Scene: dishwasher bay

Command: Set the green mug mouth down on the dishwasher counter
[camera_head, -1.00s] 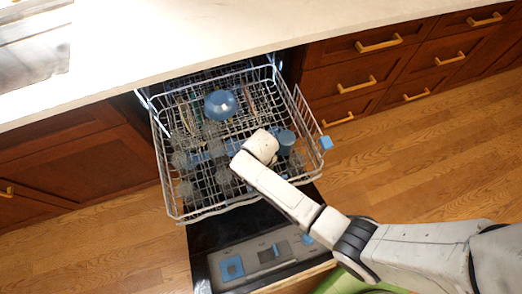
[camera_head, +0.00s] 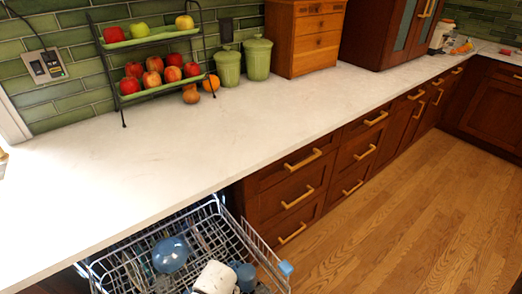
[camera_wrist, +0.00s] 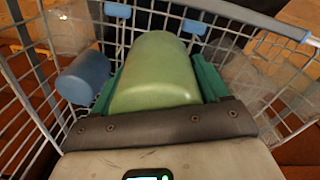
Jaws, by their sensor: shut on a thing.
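The green mug (camera_wrist: 155,73) fills the middle of the wrist view, between the teal fingers of my gripper (camera_wrist: 158,84), which is shut on it. Its rounded side shows; I cannot see its mouth or handle. Wire rack bars surround it, so it is still at the dishwasher rack (camera_head: 250,240). In the head view only a white part of my arm shows over the rack; the gripper's fingers and the mug are hidden. The pale counter (camera_head: 190,140) runs above and behind the rack, with a wide bare stretch.
A blue cup (camera_wrist: 83,78) is close left of the gripper. A blue bowl (camera_head: 170,254) and clear glasses are in the rack. At the counter's back stand a fruit stand (camera_head: 150,95), two green canisters (camera_head: 257,60) and a wooden drawer box (camera_head: 305,40).

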